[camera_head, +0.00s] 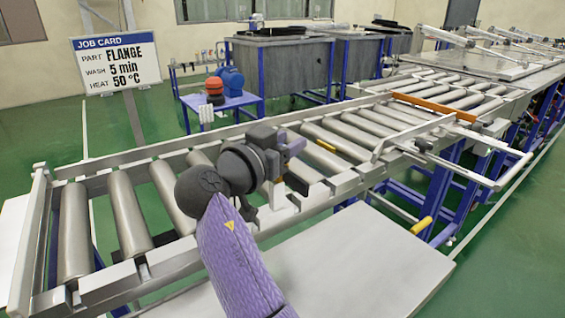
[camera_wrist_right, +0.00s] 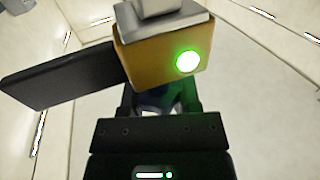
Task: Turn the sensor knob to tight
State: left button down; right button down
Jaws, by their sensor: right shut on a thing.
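The sensor (camera_wrist_right: 165,45) is an orange-yellow box with a grey top and a lit green lamp (camera_wrist_right: 188,62) on its face, close in the right wrist view. My right gripper (camera_head: 285,148) is at the near rail of the roller conveyor in the head view; its dark body also shows at the bottom of the right wrist view. It is shut on the sensor knob, mostly hidden between the jaws below the box. The knob's setting cannot be read. A dark slab (camera_wrist_right: 60,75) juts left beside the box. My left gripper is not in view.
The roller conveyor (camera_head: 125,215) runs from lower left to upper right, with an orange bar (camera_head: 432,107) across it. A job card sign (camera_head: 117,62) stands back left. Grey tanks (camera_head: 285,68) and a small blue table (camera_head: 222,101) stand behind. A pale panel (camera_head: 365,262) lies in front.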

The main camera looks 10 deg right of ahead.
pick_arm(q)
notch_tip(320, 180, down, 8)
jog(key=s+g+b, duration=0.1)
jog(key=b, duration=0.6)
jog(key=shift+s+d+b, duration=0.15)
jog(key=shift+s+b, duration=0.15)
jog(key=shift+b, duration=0.1)
pick_arm(e)
jog(key=m+g+h, duration=0.1)
jog(key=m+g, duration=0.1)
jog(key=m+g+h, duration=0.1)
jog(key=m+g, duration=0.1)
jog(key=g, duration=0.1)
jog(key=m+g+h, duration=0.1)
jog(key=g, duration=0.2)
jog(key=shift+s+d+m+h, duration=0.15)
jog(key=shift+s+m+h, duration=0.25)
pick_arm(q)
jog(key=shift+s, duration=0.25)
pick_arm(e)
jog(key=shift+c, duration=1.6)
grip_release()
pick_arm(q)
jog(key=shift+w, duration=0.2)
